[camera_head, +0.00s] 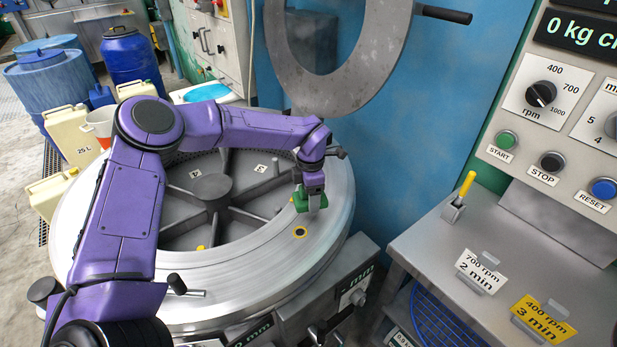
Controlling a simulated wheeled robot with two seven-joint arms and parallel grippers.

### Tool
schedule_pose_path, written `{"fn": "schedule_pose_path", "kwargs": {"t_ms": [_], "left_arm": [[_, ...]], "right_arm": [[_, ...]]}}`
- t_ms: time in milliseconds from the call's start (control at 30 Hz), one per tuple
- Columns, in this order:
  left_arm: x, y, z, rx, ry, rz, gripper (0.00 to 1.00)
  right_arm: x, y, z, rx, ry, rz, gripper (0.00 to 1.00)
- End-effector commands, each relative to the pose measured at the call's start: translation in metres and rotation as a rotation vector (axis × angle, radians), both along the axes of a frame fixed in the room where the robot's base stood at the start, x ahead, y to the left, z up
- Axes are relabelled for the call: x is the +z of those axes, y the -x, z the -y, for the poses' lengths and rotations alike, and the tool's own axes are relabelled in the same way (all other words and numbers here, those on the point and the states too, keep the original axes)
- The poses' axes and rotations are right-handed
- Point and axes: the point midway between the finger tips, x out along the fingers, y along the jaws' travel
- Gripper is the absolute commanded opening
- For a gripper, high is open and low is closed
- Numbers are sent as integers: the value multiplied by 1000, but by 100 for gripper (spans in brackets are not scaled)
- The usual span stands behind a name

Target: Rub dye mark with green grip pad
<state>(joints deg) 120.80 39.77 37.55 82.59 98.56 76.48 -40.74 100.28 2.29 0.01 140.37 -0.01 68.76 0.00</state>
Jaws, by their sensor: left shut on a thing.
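My left arm is purple and reaches in from the left over the round drum machine. My left gripper (311,190) is shut on a green grip pad (302,204), holding it at the right side of the drum's metal rim (268,262). I cannot tell whether the pad touches the rim. My right gripper is not in view.
The ring-shaped drum lid (375,75) stands raised behind. Inside the drum are numbered compartments around a hub (211,187). A control panel (560,110) and a shelf (500,240) with cards are at right. Canisters (72,135) and blue barrels (131,55) stand at left.

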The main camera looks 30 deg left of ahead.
Motion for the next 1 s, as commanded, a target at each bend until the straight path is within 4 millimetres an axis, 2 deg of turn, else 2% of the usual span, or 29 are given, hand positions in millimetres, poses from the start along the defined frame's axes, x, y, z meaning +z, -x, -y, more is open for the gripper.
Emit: {"fn": "schedule_pose_path", "kwargs": {"t_ms": [33, 433, 1000], "left_arm": [[9, 0, 0, 1, 1, 1, 44], [44, 2, -5, 8, 0, 1, 44], [46, 2, -5, 8, 0, 1, 44]], "right_arm": [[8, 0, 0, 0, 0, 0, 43], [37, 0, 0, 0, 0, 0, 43], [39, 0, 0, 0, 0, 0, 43]]}}
